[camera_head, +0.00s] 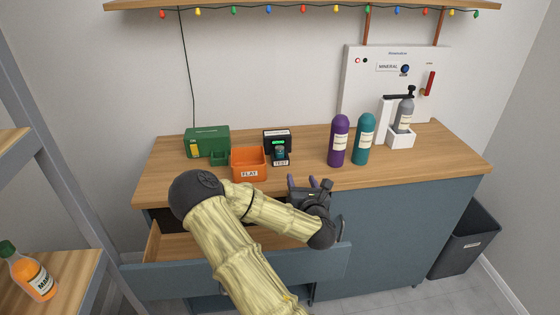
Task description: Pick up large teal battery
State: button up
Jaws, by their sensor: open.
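A small teal piece (280,150), which looks like the teal battery, sits upright in the black device (278,136) with a green lit display on the counter. It is too small to make out fully. My gripper (308,183) is open and looks empty. It is over the counter's front edge, in front and a little right of the black device, with its fingers pointing toward the back. I see no contact between my gripper and the teal piece.
An orange bin (248,164) marked FLAT and a green box (207,141) stand left of the device. Purple (338,140) and teal (363,138) bottles stand to the right, before a white machine (360,80). An open drawer (180,247) lies below my arm.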

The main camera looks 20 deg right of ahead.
aim_at(281, 152)
jog(key=a+n+y, duration=0.1)
jog(key=n, duration=0.1)
jog(key=n+t, duration=0.1)
jog(key=shift+w+a+r+n+y, duration=0.2)
jog(key=shift+w+a+n+y, duration=0.15)
jog(key=shift+a+n+y, duration=0.05)
jog(key=w, duration=0.4)
jog(key=w+d, duration=0.1)
jog(key=w, duration=0.3)
jog(key=w+d+p, duration=0.1)
jog(key=w, duration=0.3)
jog(key=shift+w, duration=0.1)
jog(key=shift+w+d+p, duration=0.2)
jog(key=shift+w, duration=1.05)
jog(key=shift+w+d+p, duration=0.15)
jog(key=shift+w+p, duration=0.05)
jog(key=shift+w, duration=1.05)
